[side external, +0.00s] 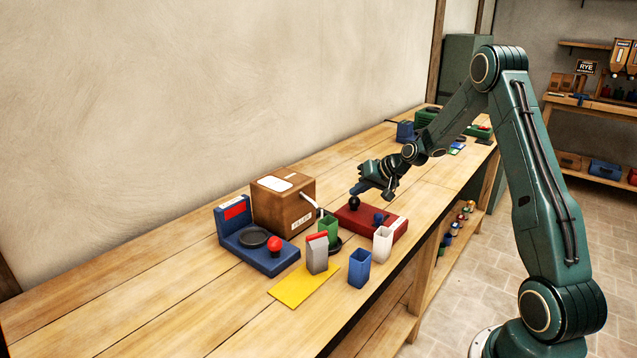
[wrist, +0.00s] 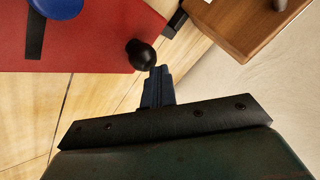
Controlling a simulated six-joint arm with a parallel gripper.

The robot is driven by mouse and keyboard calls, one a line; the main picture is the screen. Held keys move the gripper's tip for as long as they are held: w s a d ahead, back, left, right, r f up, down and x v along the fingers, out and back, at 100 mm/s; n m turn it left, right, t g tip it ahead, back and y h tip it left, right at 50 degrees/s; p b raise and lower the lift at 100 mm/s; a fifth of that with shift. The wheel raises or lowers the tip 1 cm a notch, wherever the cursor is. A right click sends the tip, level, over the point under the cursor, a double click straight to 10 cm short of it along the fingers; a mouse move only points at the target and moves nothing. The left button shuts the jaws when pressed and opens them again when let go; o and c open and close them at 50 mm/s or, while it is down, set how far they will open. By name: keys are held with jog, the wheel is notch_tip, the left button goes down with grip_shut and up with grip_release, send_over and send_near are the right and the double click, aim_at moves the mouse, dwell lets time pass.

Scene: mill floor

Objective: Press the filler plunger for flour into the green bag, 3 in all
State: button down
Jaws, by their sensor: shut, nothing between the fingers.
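A red unit (side external: 350,222) lies on the bench beside the wooden filler box (side external: 280,205). It has a black ball knob (side external: 354,202) at its far end and a blue round knob (side external: 379,217). In the wrist view the black ball (wrist: 142,55) is just left of my fingertips and the blue knob (wrist: 58,6) is at top left. I cannot tell which knob is the filler plunger. The green bag (side external: 329,229) stands open, upright on a dark round pad, by the box's spout. My gripper (side external: 358,188) is shut and empty, close to the black ball; contact is unclear.
A blue scale (side external: 262,257) with a red button stands left of the box. A grey bag with a red top (side external: 317,254) stands on a yellow mat (side external: 298,290). Open blue (side external: 360,268) and white (side external: 382,244) bags stand near the front edge. The bench's left end is clear.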

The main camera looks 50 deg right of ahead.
aim_at(358, 199)
jog(key=shift+f, duration=0.25)
jog(key=shift+r, duration=0.15)
dwell(0.3)
jog(key=shift+r, duration=1.25)
jog(key=shift+r, duration=0.1)
jog(key=shift+r, duration=2.45)
dwell(0.6)
notch_tip(358, 199, up, 4)
jog(key=shift+f, duration=0.1)
jog(key=shift+f, duration=0.2)
dwell(0.4)
